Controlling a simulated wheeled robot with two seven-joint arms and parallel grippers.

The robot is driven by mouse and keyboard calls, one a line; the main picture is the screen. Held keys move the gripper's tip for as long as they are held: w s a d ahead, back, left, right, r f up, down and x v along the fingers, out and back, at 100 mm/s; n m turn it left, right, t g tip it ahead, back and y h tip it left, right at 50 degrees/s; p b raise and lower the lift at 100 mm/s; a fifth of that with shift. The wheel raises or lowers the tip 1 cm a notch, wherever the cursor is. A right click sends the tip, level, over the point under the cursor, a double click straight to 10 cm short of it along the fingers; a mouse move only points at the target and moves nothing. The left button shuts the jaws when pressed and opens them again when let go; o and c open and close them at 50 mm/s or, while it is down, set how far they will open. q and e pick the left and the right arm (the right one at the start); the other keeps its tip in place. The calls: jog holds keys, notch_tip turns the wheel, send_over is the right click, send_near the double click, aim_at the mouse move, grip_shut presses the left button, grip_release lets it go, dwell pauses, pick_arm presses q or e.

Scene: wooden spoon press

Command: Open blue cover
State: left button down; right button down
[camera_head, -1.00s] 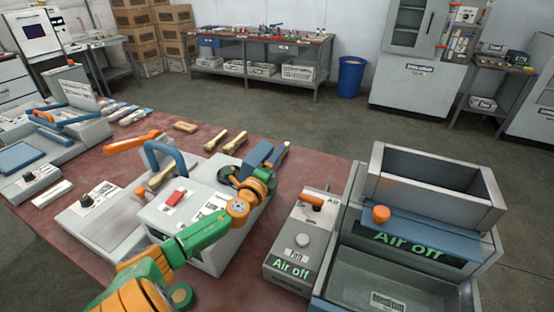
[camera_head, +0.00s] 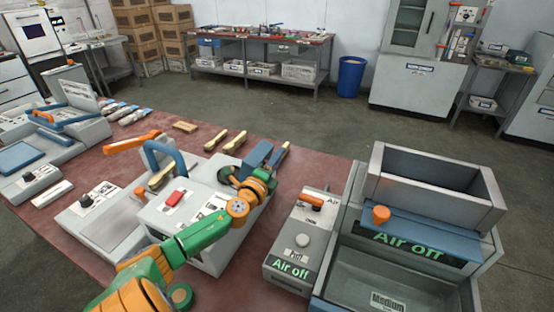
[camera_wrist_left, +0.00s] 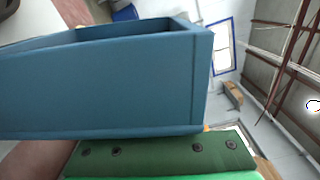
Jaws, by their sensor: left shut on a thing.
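A blue box-shaped cover (camera_head: 258,154) stands raised at the far side of the grey press machine (camera_head: 190,250). My left gripper (camera_head: 258,176) is at this blue part, with my green and orange arm reaching over the machine. In the left wrist view the blue cover (camera_wrist_left: 100,85) is large and close, with an open hollow at its top and a green gripper finger (camera_wrist_left: 160,158) along its lower edge. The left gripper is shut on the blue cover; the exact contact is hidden. My right gripper is not in view.
A blue handle (camera_head: 165,155) and a red button (camera_head: 173,198) are on the machine. A small control box (camera_head: 300,240) and a large grey bin unit (camera_head: 430,180) reading "Air off" stand to the right. Wooden pieces (camera_head: 234,143) lie behind on the red table (camera_head: 320,170).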

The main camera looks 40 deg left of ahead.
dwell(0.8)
pick_arm(q)
jog(key=a+n, duration=0.1)
jog(key=a+r+n, duration=0.1)
jog(key=shift+s+r+n, duration=0.3)
jog(key=shift+s, duration=0.05)
jog(key=c, duration=0.6)
grip_release()
jog(key=shift+o, duration=0.2)
jog(key=v, duration=0.6)
jog(key=shift+s+f, duration=0.1)
jog(key=shift+s+d, duration=0.1)
jog(key=shift+s, duration=0.35)
